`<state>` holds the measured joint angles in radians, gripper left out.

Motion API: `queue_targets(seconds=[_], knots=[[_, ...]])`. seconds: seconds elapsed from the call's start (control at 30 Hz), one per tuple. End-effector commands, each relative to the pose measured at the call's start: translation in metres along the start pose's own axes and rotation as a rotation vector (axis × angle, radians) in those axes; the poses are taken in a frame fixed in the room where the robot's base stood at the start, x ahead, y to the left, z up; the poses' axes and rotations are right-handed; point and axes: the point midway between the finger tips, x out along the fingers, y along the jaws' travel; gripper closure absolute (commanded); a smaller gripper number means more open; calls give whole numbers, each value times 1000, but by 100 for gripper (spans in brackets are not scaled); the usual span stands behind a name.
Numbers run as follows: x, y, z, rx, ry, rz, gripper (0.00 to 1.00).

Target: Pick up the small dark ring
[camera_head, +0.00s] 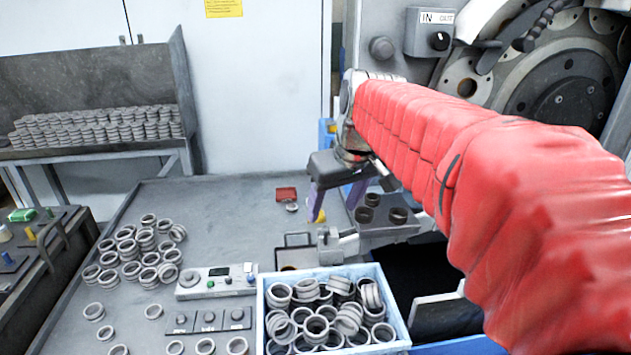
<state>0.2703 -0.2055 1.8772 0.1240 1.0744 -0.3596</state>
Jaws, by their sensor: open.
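Dark rings sit on a small grey plate right of my gripper: one in front (364,214), one behind it (372,200) and one to the right (398,215). I cannot tell which one the task means. My gripper (333,207) hangs at the end of the red-sleeved arm, pointing down, with its two purple fingers apart. Nothing shows between the fingers. It is just left of the dark rings, above the table's back right part. The arm may hide part of the plate's surroundings.
A blue-edged crate (265,312) full of grey rings stands at the front. Loose grey rings (130,250) lie at left, near a control box (216,281). A red tray (286,194) sits behind. The grinder (565,95) stands at right. The table's back left is clear.

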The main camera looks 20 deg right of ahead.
Motion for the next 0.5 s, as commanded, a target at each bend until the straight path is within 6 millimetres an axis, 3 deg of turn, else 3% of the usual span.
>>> queue_targets(seconds=[0.5], knots=[[24, 94, -71, -31, -20, -21, 42]])
